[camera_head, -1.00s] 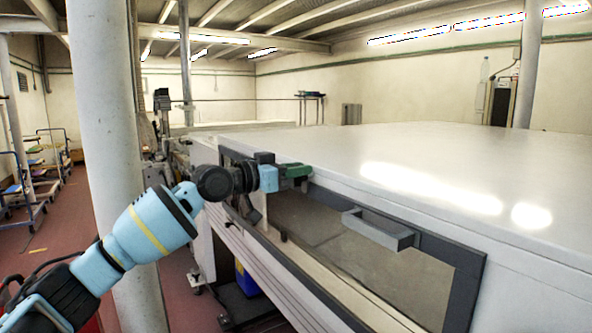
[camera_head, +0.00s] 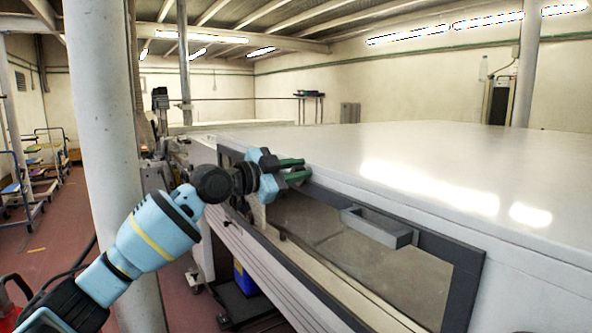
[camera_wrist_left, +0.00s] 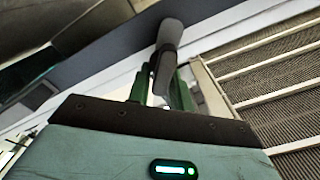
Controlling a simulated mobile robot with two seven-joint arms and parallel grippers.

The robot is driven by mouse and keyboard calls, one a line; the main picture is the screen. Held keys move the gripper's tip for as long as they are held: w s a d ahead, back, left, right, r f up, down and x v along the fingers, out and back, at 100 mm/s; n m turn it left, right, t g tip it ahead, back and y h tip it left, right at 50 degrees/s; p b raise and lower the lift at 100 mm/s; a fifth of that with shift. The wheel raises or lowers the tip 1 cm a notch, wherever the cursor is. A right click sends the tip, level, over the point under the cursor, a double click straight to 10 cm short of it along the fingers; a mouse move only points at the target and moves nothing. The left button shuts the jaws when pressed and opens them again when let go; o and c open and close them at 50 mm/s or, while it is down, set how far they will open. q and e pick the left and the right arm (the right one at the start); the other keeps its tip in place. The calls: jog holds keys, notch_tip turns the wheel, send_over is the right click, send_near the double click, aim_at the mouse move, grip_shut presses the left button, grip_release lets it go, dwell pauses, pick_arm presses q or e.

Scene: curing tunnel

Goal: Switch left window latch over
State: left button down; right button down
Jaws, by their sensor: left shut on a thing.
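The left window latch shows in the left wrist view as a grey, rounded lever (camera_wrist_left: 166,50) rising from between my green fingers. My left gripper (camera_head: 297,170) is at the upper left part of the dark window frame (camera_head: 440,247), its two green fingers pointing right. In the left wrist view my left gripper (camera_wrist_left: 163,85) is shut on the latch. In the head view the gripper hides most of the latch. My right gripper is not in view.
A grey box-shaped handle (camera_head: 380,227) sticks out of the same window frame, to the right of my gripper. The broad white machine top (camera_head: 400,155) is clear. A white column (camera_head: 112,150) stands behind my left arm.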

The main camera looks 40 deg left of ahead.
pick_arm(q)
jog(key=m, duration=0.2)
jog(key=shift+d+f+m, duration=0.15)
jog(key=shift+m, duration=0.25)
jog(key=m, duration=0.4)
jog(key=shift+s+d+f+b, duration=0.1)
jog(key=shift+f+b, duration=0.15)
jog(key=shift+b, duration=0.1)
jog(key=shift+f+m, duration=0.1)
jog(key=shift+m, duration=0.7)
jog(key=c, duration=1.4)
grip_release()
